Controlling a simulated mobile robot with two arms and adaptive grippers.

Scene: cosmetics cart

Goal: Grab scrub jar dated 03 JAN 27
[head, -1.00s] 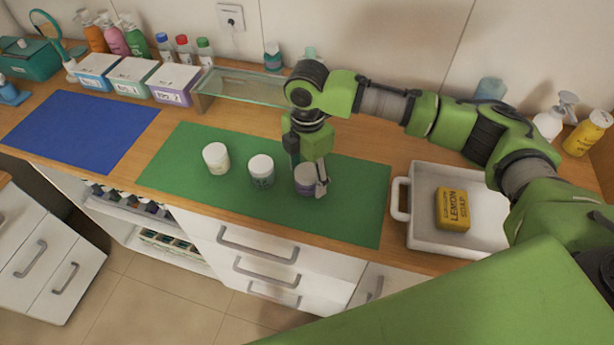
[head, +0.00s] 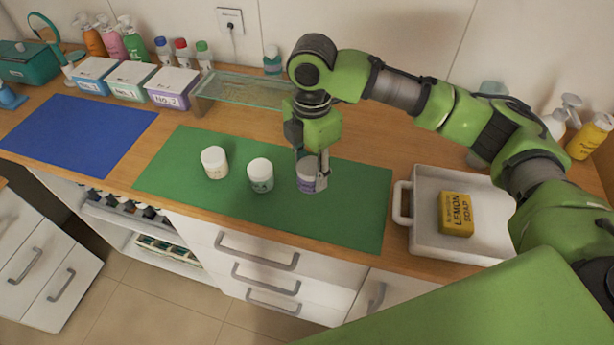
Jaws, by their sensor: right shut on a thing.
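Three small jars with white lids stand in a row over the green mat (head: 220,218). The left jar (head: 214,163) is all white or cream. The middle jar (head: 260,176) has a clear or greenish body. The right jar (head: 307,178) has a purple label band. My right gripper (head: 312,180) points down and is shut on the right jar, with its fingers at the jar's sides. I cannot tell whether that jar touches the mat. The date prints on the jars are too small to read. My left gripper is not in view.
A white tray (head: 408,240) with a yellow lemon soap box (head: 456,214) is right of the mat. A glass shelf (head: 245,90) stands behind the mat. Labelled boxes (head: 172,88) and bottles line the back left. A blue mat (head: 75,135) lies clear at left.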

